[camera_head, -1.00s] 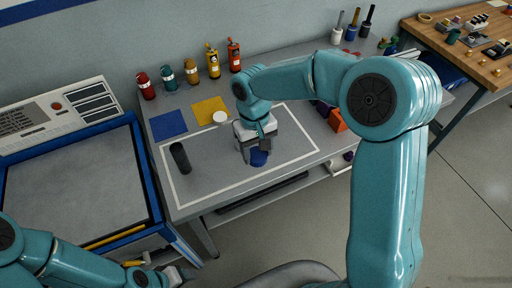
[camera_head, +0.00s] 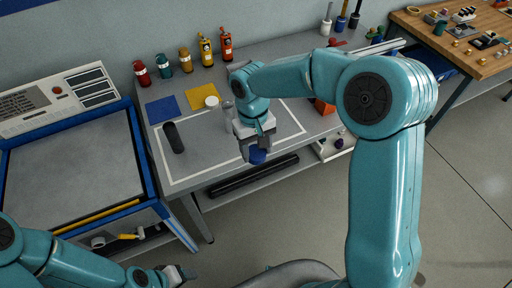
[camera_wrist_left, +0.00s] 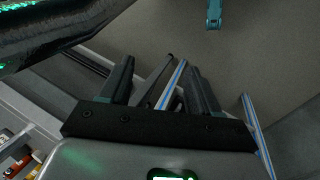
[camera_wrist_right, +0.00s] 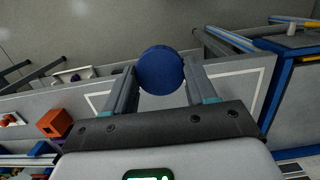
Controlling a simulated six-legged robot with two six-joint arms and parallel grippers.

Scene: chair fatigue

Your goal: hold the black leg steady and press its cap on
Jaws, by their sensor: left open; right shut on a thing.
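The black leg (camera_head: 173,137) is a dark cylinder on the grey bench, within the white outline at its left. My right gripper (camera_head: 256,147) is shut on a blue round piece (camera_head: 257,156), held near the bench's front edge. In the right wrist view the blue piece (camera_wrist_right: 160,70) sits between the two fingertips, its round face showing. A small white round piece (camera_head: 212,101) lies by the yellow square; I cannot tell whether it is the leg's cap. My left gripper (camera_head: 180,274) is low at the front, clear of the bench; its fingers (camera_wrist_left: 160,85) are apart and empty.
Several bottles (camera_head: 184,62) stand along the back of the bench. A pale grey cylinder (camera_head: 228,116) stands beside my right gripper. An orange block (camera_head: 324,106) is at the right. A blue-rimmed machine (camera_head: 148,170) adjoins the left. The outlined area around the leg is mostly clear.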

